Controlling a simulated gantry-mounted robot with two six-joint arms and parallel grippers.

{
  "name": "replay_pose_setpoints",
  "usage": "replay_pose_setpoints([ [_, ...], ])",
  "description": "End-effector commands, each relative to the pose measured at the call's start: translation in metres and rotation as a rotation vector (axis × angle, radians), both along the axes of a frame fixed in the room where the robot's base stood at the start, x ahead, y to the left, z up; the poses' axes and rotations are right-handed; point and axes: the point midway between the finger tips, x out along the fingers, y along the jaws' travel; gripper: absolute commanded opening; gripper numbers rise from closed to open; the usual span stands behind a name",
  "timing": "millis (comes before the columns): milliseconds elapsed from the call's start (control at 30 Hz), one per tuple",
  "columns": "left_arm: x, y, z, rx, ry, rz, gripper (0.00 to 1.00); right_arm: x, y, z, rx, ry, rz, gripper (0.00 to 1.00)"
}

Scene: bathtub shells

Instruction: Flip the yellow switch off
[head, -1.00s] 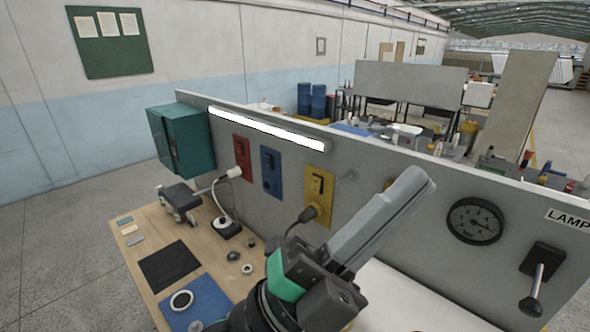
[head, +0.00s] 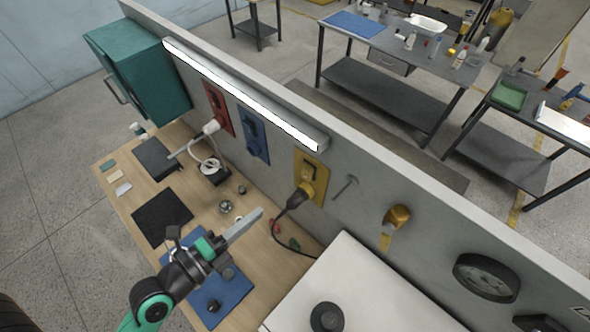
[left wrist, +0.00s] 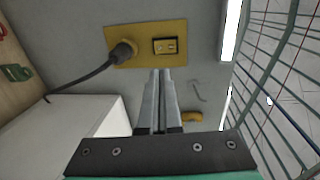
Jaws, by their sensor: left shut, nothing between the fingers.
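The yellow switch plate (head: 309,168) is on the grey upright panel, right of the blue one. A dark plug with a black cable (head: 293,200) sits in its lower part. In the left wrist view, the yellow plate (left wrist: 176,28) carries a small switch (left wrist: 165,46) beside the plug (left wrist: 122,52). My left gripper (head: 260,211) is shut and empty above the wooden bench, left of and apart from the plate in the head view. Its fingers in the left wrist view (left wrist: 161,72) point toward the plate, just below the switch in the picture. My right gripper is out of view.
Red (head: 218,107) and blue (head: 254,136) switch plates are left of the yellow one. A lit tube lamp (head: 240,92) runs above them. A white box (head: 370,290) stands right of the gripper. A yellow-brown fixture (head: 396,217) and gauge (head: 486,278) are farther right.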

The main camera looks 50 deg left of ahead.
Motion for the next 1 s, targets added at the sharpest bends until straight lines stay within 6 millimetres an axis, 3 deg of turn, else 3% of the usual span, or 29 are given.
replay_pose_setpoints([
  [367,0.011,0.0,-0.005,0.004,-0.005,-0.007,0.0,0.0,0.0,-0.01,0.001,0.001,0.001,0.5],
  [633,0.056,0.005,-0.013,0.003,-0.009,-0.003,0.0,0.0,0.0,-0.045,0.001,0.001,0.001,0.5],
  [1000,0.126,0.013,-0.017,-0.001,0.0,-0.002,0.0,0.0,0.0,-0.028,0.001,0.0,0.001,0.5],
])
